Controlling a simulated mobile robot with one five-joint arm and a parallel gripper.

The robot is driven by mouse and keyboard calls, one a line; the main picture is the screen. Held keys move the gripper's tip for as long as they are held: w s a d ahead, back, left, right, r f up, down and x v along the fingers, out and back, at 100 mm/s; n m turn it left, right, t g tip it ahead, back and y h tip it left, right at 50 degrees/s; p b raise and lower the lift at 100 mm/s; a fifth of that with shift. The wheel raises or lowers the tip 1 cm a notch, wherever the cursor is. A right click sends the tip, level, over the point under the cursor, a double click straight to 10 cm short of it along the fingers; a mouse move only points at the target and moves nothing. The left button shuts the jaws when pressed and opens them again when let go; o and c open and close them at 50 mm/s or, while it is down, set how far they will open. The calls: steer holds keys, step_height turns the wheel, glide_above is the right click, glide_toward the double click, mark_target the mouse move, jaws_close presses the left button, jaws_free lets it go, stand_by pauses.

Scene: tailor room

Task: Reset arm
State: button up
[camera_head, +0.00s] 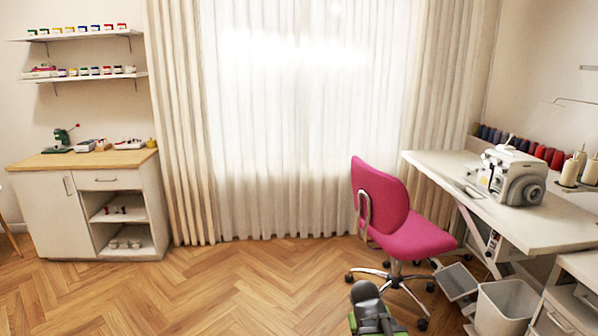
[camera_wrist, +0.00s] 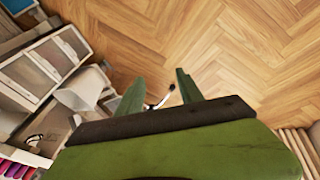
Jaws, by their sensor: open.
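My gripper (camera_wrist: 160,92) shows in the wrist view with its two green fingers spread apart and nothing between them. Beyond it lie the wood floor and a small part of the chair base. In the head view the top of my arm (camera_head: 368,308) shows at the bottom, a little right of the middle, in front of the pink chair (camera_head: 420,236). The fingers cannot be made out in the head view.
A white table (camera_head: 560,226) with a sewing machine (camera_head: 514,176) stands at the right. A white bin (camera_head: 505,306) is below it. A cabinet (camera_head: 62,222) with a wooden top stands at the left. The floor (camera_head: 220,290) between is clear. Curtains (camera_head: 290,130) hang behind.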

steer(key=s+a+f+g+y, duration=0.2)
steer(key=s+a+g+y, duration=0.1)
steer(key=s+a, duration=0.25)
step_height(320, 180, up, 23)
steer(key=s+p, duration=0.1)
steer(key=p, duration=2.2)
steer(key=shift+s, duration=0.3)
steer(key=shift+a, duration=0.1)
